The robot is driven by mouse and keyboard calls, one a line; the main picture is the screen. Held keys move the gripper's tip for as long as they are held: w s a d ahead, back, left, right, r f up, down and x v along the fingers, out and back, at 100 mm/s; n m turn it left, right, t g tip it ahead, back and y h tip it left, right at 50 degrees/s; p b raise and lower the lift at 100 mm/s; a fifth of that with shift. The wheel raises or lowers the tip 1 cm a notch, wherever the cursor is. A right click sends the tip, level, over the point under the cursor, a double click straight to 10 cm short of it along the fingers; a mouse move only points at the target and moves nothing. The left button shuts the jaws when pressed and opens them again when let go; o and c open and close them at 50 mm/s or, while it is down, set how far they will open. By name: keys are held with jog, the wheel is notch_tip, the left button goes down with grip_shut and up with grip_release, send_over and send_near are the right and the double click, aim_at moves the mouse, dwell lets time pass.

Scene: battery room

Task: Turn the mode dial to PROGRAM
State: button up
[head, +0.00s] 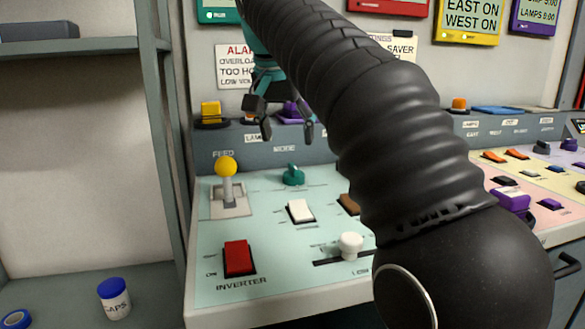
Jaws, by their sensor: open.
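The mode dial (293,175) is a small teal knob on the pale green panel, below the word MODE. Its position marks are too small to read. My gripper (287,137) is open, with its dark fingers pointing down. In the picture it appears above the dial, in front of the panel's grey back strip, and apart from the dial. Nothing is between the fingers. My black arm crosses the view from lower right to upper middle and hides part of the panel's right side.
Near the dial are a yellow-knobbed FEED lever (227,180), a white rocker switch (300,211), a red INVERTER switch (238,257) and a white slider knob (350,245). A yellow button (211,112) sits behind. A shelf post (165,130) stands at left.

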aim_at(293, 166)
jog(key=x, duration=0.9)
jog(key=shift+f, duration=0.1)
jog(key=c, duration=1.1)
